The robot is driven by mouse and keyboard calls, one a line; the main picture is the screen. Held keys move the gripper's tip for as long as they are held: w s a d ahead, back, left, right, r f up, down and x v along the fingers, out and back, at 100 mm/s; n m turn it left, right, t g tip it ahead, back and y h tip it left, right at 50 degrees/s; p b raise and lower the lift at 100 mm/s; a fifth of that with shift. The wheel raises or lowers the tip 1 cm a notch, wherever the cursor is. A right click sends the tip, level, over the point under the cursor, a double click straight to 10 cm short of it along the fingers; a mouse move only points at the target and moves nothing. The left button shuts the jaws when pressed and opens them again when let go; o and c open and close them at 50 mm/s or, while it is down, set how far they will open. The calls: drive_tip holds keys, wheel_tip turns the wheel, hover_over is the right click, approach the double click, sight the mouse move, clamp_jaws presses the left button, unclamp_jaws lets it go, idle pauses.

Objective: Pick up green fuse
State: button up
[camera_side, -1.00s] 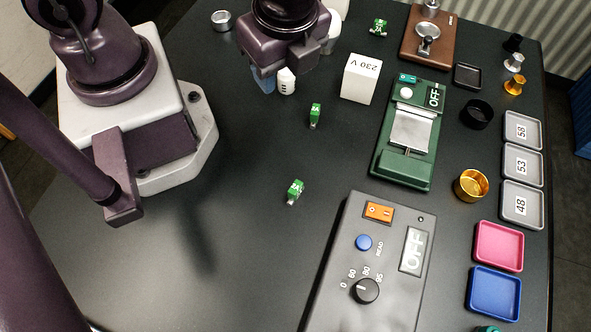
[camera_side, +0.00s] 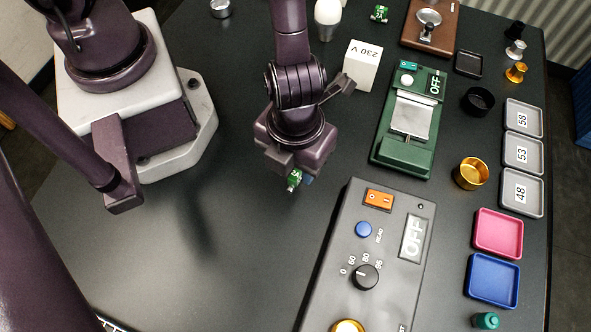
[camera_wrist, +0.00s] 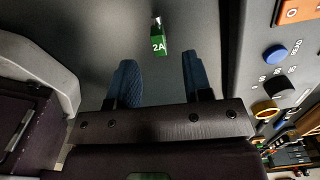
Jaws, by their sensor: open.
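A green fuse (camera_side: 294,178) lies on the dark table left of the grey control box. It also shows in the wrist view (camera_wrist: 159,40), marked 2A, with a metal end pointing away. My gripper (camera_side: 299,181) is low over this fuse in the side view. In the wrist view my gripper (camera_wrist: 159,68) is open and empty, its two blue fingers apart. The fuse lies just beyond the fingertips, roughly centred between them. Another green fuse (camera_side: 380,13) lies at the back of the table. My arm covers the table just behind the gripper.
The grey control box (camera_side: 395,270) stands close to the right of my gripper. A white 230 V block (camera_side: 362,65) and a green device (camera_side: 405,155) stand behind and right. A white bulb (camera_side: 327,14) is at the back. The table's left front is clear.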

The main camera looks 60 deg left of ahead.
sight(295, 175)
drive_tip(key=shift+f, duration=2.9)
clamp_jaws()
